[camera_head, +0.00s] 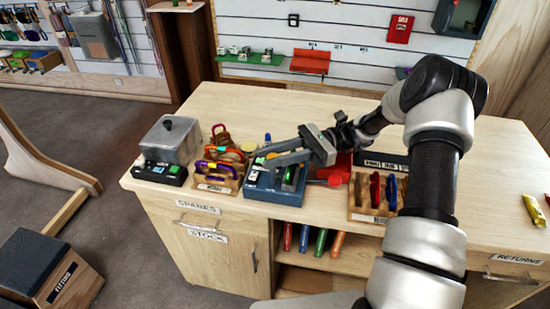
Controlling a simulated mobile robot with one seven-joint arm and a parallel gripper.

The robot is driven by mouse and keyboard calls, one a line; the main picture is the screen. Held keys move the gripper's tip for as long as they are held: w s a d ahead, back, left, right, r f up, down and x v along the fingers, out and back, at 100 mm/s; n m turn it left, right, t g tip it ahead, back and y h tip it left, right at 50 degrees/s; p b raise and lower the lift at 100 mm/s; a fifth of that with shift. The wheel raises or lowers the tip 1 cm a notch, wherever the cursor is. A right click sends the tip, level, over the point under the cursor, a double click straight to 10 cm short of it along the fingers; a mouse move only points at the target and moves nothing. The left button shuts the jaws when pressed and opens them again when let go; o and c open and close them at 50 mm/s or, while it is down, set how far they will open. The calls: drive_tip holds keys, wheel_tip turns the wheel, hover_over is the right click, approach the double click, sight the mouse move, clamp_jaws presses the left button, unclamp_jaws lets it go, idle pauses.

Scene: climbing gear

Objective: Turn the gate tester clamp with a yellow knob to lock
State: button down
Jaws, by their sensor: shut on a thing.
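The blue gate tester (262,191) stands on the wooden counter, with dark and green parts on its top. My gripper (268,161) reaches in from the right, its grey fingers low over the top of the tester. It is shut on a part there, which I take for the clamp. The clamp's angle is hidden.
A rack of carabiners (218,174) and a grey-lidded black unit (165,160) stand left of the tester. The counter's right part is mostly clear.

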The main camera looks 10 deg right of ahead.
drive_tip(key=shift+n+g+h+b, duration=0.55)
drive_tip(key=shift+n+g, duration=0.55)
drive_tip(key=shift+g, duration=0.5)
drive_tip(key=c, duration=1.5)
unclamp_jaws()
wheel_tip(320, 180, up, 10)
